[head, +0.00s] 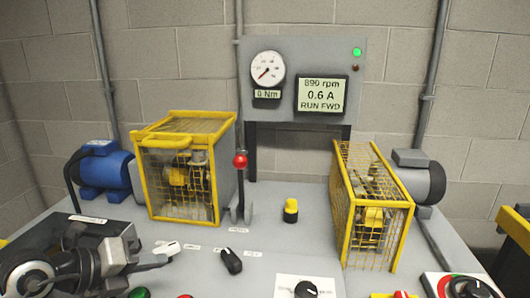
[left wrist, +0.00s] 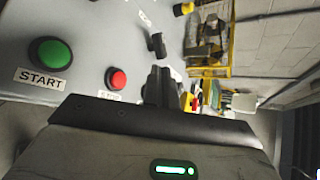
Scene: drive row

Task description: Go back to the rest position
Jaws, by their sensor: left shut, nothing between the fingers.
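My left gripper (head: 160,265) is at the lower left of the head view, above the grey bench top, with its fingers closed and nothing between them. Its closed dark fingers also show in the left wrist view (left wrist: 158,86), near the red button (left wrist: 117,79). The green START button (left wrist: 50,53) is beside the red one. In the head view, parts of both buttons show at the bottom edge, close below the gripper. My right gripper is not in view.
A black switch handle (head: 231,261) is right of the gripper. A red-knobbed lever (head: 240,160) stands beside the left yellow cage (head: 180,165). A right cage (head: 370,205), a yellow-topped knob (head: 290,210) and a display reading RUN FWD (head: 322,95) are farther back.

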